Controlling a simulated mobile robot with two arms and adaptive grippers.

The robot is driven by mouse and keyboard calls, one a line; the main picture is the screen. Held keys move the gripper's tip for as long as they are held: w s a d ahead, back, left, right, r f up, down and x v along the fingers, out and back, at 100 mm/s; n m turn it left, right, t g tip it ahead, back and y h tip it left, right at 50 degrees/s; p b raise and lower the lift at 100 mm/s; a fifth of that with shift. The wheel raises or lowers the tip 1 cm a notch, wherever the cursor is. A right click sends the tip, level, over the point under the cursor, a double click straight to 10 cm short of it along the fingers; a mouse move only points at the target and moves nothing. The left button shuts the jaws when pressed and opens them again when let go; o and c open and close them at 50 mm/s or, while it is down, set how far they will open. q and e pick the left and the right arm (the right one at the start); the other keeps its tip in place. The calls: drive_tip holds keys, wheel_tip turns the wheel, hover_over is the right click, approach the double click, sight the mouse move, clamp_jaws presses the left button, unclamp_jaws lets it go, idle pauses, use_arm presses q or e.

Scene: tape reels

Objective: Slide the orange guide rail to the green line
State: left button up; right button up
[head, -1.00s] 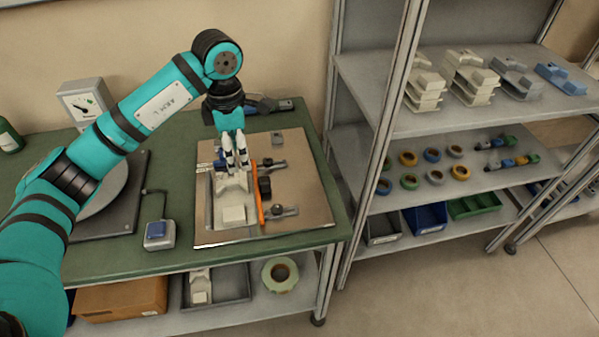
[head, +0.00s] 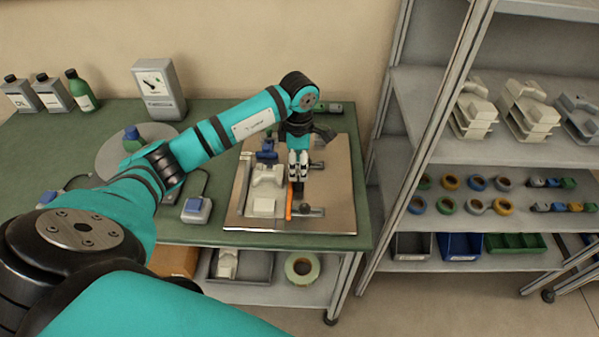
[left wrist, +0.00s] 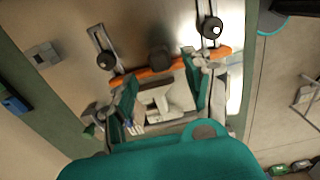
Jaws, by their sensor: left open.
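The orange guide rail (head: 289,204) lies on the metal plate (head: 335,190) on the green table, to the right of the white parts. In the left wrist view the rail (left wrist: 155,73) runs across the plate beside two slotted bars with knobs. My left gripper (head: 299,180) is over the rail's far part and hides some of it. In the left wrist view this gripper (left wrist: 162,80) is open, its teal fingers spread near the rail. I cannot make out the green line. My right gripper is not in view.
White parts (head: 264,207) sit left of the rail. A dark clamp knob (head: 304,208) stands right of it. A blue-topped box (head: 197,209) and a gauge (head: 159,90) stand on the table. A shelf rack (head: 440,150) rises close on the right.

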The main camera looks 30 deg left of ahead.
sight(298, 178)
use_arm(q)
wheel_tip(298, 178, down, 4)
drive_tip(key=shift+f+p, duration=0.1)
drive_tip(key=shift+p, duration=0.25)
drive_tip(key=shift+f, duration=0.45)
drive_tip(key=c, duration=0.4)
clamp_jaws()
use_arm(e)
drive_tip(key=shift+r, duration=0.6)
